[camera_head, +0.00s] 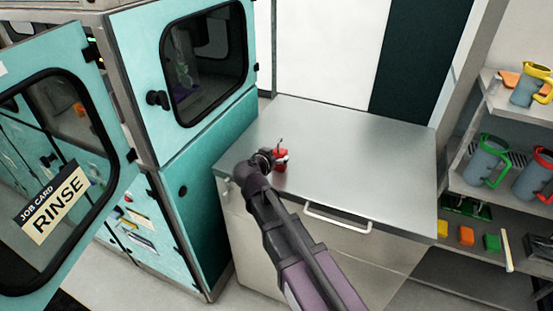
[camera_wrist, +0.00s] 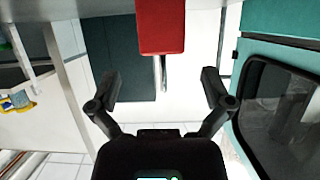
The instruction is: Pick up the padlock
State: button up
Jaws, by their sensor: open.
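The red padlock (camera_head: 281,154) stands upright on the grey metal countertop (camera_head: 345,150), near its left side, with its shackle up. My gripper (camera_head: 266,156) is low over the counter, next to the padlock, and partly overlaps it in the head view. In the wrist view, which looks upside down, the red padlock (camera_wrist: 161,27) is at the top centre and its thin metal shackle points down the picture. My gripper (camera_wrist: 161,85) is open there. Its fingers are spread to either side of the shackle's line, with the red body beyond the tips. I see no contact.
A teal cabinet (camera_head: 205,130) stands left of the counter; its open door (camera_head: 60,180) carries a RINSE card. A shelf (camera_head: 480,190) at right holds mugs and coloured blocks. The counter's middle and right are bare. A drawer handle (camera_head: 338,218) sticks out in front.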

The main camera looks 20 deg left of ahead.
aim_at(278, 152)
jog(key=shift+w, duration=0.1)
jog(key=shift+a+b+x, duration=0.2)
jog(key=shift+b+x, duration=0.85)
jog(key=shift+x, duration=1.5)
jog(key=shift+d, duration=0.1)
jog(key=c, duration=1.2)
jog(key=shift+c, duration=0.2)
jog(key=shift+r, duration=0.15)
